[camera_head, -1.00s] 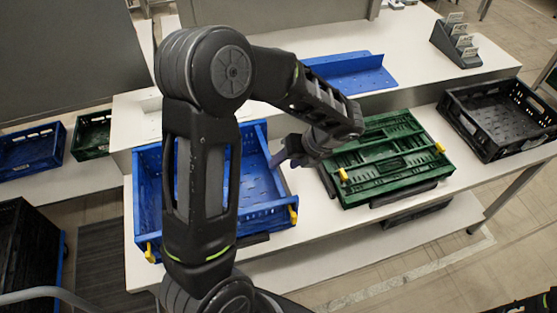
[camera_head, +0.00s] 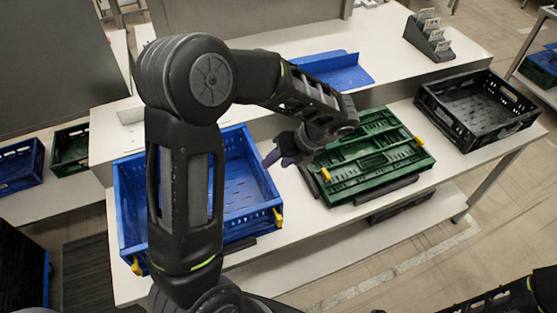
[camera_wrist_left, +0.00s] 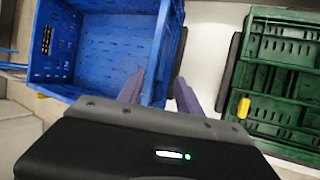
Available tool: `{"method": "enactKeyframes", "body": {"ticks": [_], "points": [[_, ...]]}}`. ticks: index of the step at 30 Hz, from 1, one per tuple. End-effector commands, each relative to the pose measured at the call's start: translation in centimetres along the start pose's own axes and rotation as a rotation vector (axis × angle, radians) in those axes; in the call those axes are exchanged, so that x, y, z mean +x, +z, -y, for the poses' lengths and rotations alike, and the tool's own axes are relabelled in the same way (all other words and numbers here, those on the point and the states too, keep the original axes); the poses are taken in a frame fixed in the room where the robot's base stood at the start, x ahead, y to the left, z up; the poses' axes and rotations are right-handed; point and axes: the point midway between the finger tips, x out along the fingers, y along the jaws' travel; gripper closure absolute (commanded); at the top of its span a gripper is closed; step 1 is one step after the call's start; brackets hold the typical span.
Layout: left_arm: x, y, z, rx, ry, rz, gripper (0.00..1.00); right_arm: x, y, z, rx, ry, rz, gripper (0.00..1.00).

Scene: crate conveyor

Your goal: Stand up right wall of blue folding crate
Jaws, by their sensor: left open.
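The blue folding crate (camera_head: 128,215) stands open on the near bench, partly hidden behind my left arm. Its right wall (camera_head: 262,172) looks upright, with a yellow latch at its near corner. The crate also shows in the wrist view (camera_wrist_left: 85,5), with the right wall (camera_wrist_left: 172,62) running along its right side. My left gripper (camera_head: 277,158) is at the top of that wall, fingers pointing left. In the wrist view its two open fingers (camera_wrist_left: 160,92) appear one on each side of the wall; contact is unclear. My right gripper is out of view.
A folded green crate (camera_head: 375,160) lies just right of the blue one. A black crate (camera_head: 500,125) stands farther right. A blue angled piece (camera_head: 335,75) and a card holder (camera_head: 428,40) are on the raised surface behind. A narrow bare strip separates the blue and green crates.

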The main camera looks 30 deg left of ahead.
Motion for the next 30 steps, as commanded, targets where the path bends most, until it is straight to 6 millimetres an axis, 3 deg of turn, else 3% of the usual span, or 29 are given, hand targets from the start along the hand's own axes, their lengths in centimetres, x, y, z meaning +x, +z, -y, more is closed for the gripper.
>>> {"method": "enactKeyframes", "body": {"ticks": [5, 18, 30], "points": [[-0.7, 0.1, 0.1, -0.001, -0.003, 0.003, 0.58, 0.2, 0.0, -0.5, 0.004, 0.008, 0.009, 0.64], [-7.3, 0.0, 0.1, -0.001, -0.002, 0.002, 0.58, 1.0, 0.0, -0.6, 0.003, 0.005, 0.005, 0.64], [-7.8, 0.0, 0.0, 0.000, 0.000, 0.000, 0.58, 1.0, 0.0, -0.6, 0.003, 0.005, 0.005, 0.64]]}}
